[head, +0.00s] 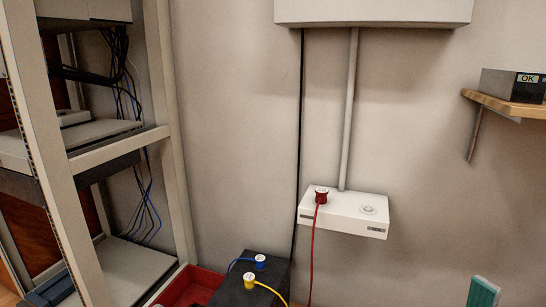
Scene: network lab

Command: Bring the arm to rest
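Neither of my arms nor grippers shows in the head view. A white socket box (340,223) is on the wall at the foot of a grey conduit. A red plug (321,196) sits at its left socket, with a red cable (311,262) hanging down from it. The right socket (368,209) has no plug in it. A blue plug (260,263) and a yellow plug (250,283), each with its own cable, are on a dark block (229,292) at the bottom.
An open equipment rack (165,120) with cables stands at the left. A red bin (188,284) lies beside the dark block. A wooden shelf (498,105) at the right bears a grey device (498,85) reading "OK". A teal object (482,292) is cut off at the bottom right.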

